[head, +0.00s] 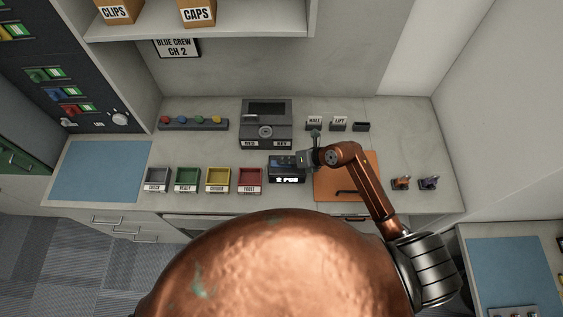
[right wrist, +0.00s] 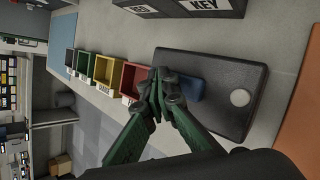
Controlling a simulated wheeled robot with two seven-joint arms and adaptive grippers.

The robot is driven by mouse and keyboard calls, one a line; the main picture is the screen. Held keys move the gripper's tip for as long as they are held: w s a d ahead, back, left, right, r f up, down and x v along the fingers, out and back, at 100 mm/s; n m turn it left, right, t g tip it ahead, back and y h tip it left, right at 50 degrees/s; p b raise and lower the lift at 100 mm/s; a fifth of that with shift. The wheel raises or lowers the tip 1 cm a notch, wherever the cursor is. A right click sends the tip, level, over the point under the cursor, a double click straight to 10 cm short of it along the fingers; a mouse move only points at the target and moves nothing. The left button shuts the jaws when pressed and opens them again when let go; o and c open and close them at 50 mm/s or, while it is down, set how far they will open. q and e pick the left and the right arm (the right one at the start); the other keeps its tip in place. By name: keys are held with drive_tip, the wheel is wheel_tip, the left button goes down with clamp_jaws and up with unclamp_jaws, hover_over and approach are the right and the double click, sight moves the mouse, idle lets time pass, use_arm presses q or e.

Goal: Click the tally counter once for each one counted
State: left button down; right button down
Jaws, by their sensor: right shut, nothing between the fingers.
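My right gripper (head: 303,160) is shut and empty, over the right part of the box in the head view. In the right wrist view its fingertips (right wrist: 160,88) overlap the blue button's edge; I cannot tell whether they touch it. My left gripper is not in view.
Grey, green, yellow and red bins (head: 250,190) stand left of the counter. The black KEY unit (head: 266,135) stands behind. An orange mat (head: 360,165) lies right, with small clips beyond. A blue mat (head: 97,170) lies clear at far left.

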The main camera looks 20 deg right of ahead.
drive_tip(key=shift+r+p, duration=0.5)
drive_tip(key=shift+r, duration=0.25)
wheel_tip(320, 180, up, 5)
drive_tip(key=p, duration=0.4)
drive_tip(key=shift+r, duration=0.1)
drive_tip(key=shift+s, duration=0.1)
idle(0.6)
